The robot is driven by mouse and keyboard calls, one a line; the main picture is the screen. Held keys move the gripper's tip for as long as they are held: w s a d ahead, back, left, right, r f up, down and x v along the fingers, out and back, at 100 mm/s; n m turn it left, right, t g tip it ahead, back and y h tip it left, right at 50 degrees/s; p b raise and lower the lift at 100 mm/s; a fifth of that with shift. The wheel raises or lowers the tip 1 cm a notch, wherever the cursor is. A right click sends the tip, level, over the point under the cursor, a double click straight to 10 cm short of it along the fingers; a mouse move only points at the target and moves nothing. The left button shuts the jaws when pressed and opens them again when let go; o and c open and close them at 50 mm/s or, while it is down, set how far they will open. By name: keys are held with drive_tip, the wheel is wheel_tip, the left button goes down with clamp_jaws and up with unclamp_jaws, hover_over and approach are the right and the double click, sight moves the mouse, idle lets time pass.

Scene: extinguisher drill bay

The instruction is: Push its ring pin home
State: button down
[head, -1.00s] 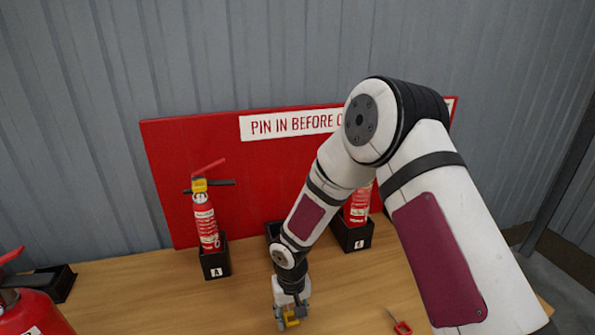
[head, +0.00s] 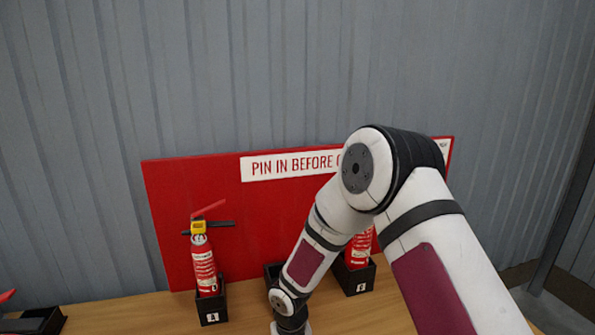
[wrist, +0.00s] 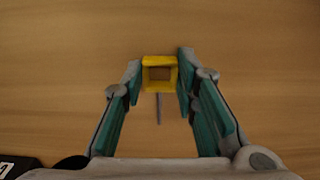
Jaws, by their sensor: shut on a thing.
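In the wrist view my gripper (wrist: 160,76) is shut on a yellow square ring pin (wrist: 147,75). Its thin grey shaft (wrist: 158,108) points toward the palm, above bare wood. In the head view my gripper is below the lower edge. A red extinguisher (head: 204,268) with a yellow collar (head: 199,227) and red lever stands upright in the black holder (head: 212,308) marked A. Another red extinguisher (head: 358,250) stands in a black holder (head: 355,281) at right, its top hidden by my arm. I cannot see a pin hole on either.
A red board (head: 240,225) with a white sign (head: 292,164) stands behind the extinguishers. A dark holder (head: 272,270) between them is partly hidden by my arm. Another black holder (head: 40,320) is at lower left. The wooden table (head: 150,315) is bare between the left holders.

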drive_tip(key=shift+r+p, duration=0.6)
drive_tip(key=shift+r, duration=0.9)
